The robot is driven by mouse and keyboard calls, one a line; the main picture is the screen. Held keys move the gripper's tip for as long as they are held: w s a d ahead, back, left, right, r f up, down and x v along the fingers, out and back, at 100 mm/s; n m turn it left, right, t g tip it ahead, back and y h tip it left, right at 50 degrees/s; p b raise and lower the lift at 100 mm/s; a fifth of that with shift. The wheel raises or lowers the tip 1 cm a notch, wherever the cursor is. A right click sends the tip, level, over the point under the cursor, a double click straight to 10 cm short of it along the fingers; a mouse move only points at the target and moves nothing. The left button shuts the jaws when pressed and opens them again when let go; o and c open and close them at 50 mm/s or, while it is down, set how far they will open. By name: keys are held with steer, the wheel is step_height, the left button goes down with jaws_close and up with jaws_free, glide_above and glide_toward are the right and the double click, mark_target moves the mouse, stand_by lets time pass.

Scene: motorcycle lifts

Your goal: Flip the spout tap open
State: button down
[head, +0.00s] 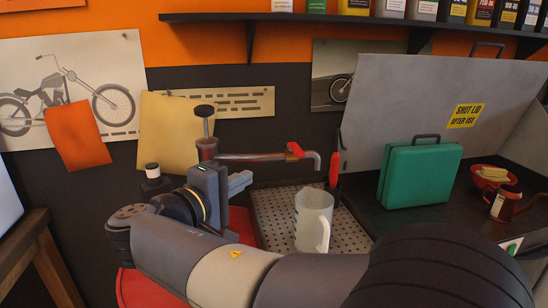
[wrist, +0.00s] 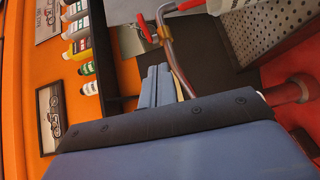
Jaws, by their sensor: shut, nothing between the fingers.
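The spout (head: 255,157) is a thin metal pipe running right from the hand pump (head: 207,148) and bending down at its end. Its red tap (head: 295,150) sits near that bend. My gripper (head: 246,180) is shut and empty, below and left of the tap. In the wrist view its fingers (wrist: 159,80) lie side by side; I cannot tell whether they touch the pipe.
A clear jug (head: 312,220) stands on the perforated tray (head: 270,212) under the spout end. A green case (head: 418,173), a red bowl (head: 490,176) and a copper-coloured can (head: 506,204) stand to the right. The raised grey lid (head: 400,95) is behind. A shelf (head: 300,18) runs overhead.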

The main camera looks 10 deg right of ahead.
steer(key=shift+s+a+r+n+t, duration=0.1)
steer(key=shift+a+r+n+t, duration=0.2)
steer(key=shift+a+r+t, duration=0.3)
steer(key=p, duration=0.3)
glide_toward(291, 150)
steer(key=x, duration=0.4)
steer(key=shift+w+r, duration=0.35)
steer(key=shift+w, duration=0.15)
steer(key=shift+d+f+p, duration=0.1)
steer(key=shift+d+p, duration=0.2)
steer(key=shift+d, duration=0.3)
steer(key=shift+f+y+b, duration=0.1)
steer(key=shift+y+b, duration=0.2)
steer(key=shift+b, duration=0.05)
